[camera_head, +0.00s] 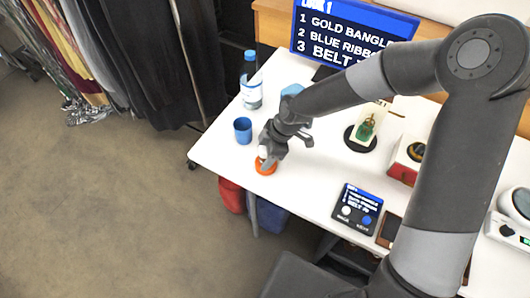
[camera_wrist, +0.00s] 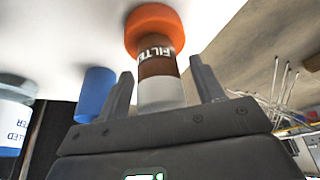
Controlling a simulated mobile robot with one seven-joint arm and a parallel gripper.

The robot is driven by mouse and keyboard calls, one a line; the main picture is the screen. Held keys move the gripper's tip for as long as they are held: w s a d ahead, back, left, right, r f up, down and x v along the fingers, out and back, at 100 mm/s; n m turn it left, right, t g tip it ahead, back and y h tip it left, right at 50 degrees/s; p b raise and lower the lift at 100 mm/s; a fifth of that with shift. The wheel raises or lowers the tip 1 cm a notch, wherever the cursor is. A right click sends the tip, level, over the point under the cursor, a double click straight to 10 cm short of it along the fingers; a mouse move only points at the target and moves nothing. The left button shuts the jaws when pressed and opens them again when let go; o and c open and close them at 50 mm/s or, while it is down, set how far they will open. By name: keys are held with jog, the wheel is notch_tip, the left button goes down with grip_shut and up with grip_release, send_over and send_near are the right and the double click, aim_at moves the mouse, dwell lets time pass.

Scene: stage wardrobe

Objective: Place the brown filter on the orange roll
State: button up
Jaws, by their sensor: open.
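The orange roll (camera_head: 265,168) lies on the white table near its left front edge; it also shows in the wrist view (camera_wrist: 154,22). The brown filter (camera_wrist: 158,65), a cylinder with a brown band, a FILTER label and a pale end, appears to stand upright on the orange roll, end against it. In the head view only a pale bit of the filter (camera_head: 263,152) shows beside my gripper (camera_head: 269,150). My gripper is open, its fingers on either side of the filter with visible gaps in the wrist view (camera_wrist: 162,75).
A blue cup (camera_head: 243,131) and a water bottle (camera_head: 250,82) stand to the left and behind. A small panel (camera_head: 357,208), a green bottle on a black disc (camera_head: 361,138) and a red-and-white box (camera_head: 405,160) are to the right. The table edge is close.

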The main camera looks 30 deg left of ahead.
jog(key=shift+r, duration=0.1)
jog(key=v, duration=1.2)
jog(key=shift+r, duration=0.1)
jog(key=d+r+m+t+h, duration=0.25)
jog(key=d+r+m, duration=0.3)
jog(key=d, duration=0.55)
jog(key=d+r+m+t+h, duration=0.25)
jog(key=d+r+m, duration=0.35)
jog(key=d, duration=0.4)
jog(key=s+d+r+m+t, duration=0.1)
jog(key=s+d+r+m, duration=0.2)
jog(key=s+d+m, duration=0.2)
jog(key=s+d+r+m+t+y, duration=0.1)
jog(key=s+d+r+m, duration=0.3)
jog(key=d+m, duration=0.4)
jog(key=shift+s+d+r+m+t, duration=0.15)
jog(key=shift+s+d+m+t, duration=0.2)
jog(key=shift+d+t, duration=0.35)
